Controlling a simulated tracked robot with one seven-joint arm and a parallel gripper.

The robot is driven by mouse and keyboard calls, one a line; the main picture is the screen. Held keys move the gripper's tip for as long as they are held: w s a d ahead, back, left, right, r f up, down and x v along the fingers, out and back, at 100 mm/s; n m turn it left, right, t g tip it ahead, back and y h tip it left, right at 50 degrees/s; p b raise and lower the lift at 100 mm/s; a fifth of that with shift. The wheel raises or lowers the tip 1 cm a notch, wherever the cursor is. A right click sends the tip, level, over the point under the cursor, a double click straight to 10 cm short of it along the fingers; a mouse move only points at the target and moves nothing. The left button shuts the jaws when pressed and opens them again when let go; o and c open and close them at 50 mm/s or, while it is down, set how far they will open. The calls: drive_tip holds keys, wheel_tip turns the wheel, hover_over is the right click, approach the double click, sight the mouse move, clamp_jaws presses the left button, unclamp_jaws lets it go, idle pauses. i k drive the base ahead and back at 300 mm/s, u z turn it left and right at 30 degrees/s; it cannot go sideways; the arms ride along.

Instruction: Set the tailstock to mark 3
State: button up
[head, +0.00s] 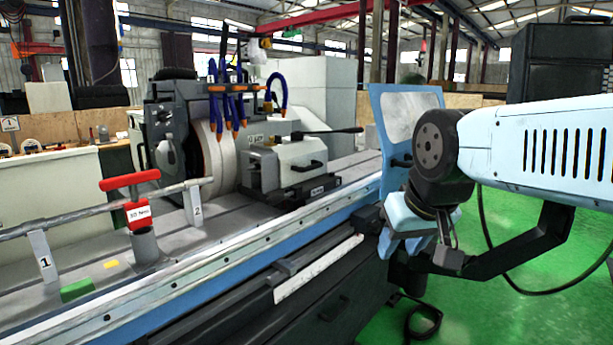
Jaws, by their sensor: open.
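The grinder's long bed (330,185) runs from the lower left to the right. A grey block with a black lever (330,131), which looks like the tailstock (275,165), sits on the bed right of the grinding wheel (215,150). Small labels on it are too small to read surely. White plates numbered 1 (43,258) and 2 (194,207) stand along a shaft at left; I see no mark 3. My gripper (447,258) hangs at the right, in front of the bed, apart from the block. It is open and appears empty.
A red T-handle (130,180) with a label stands on the left of the bed. A green piece (77,290) lies near plate 1. A blue panel with a window (405,115) stands behind my arm. Green floor (560,265) is at the right.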

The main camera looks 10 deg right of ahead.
sight(304, 163)
drive_tip(key=z, duration=0.3)
drive_tip(key=i, duration=1.05)
drive_tip(key=u, duration=0.4)
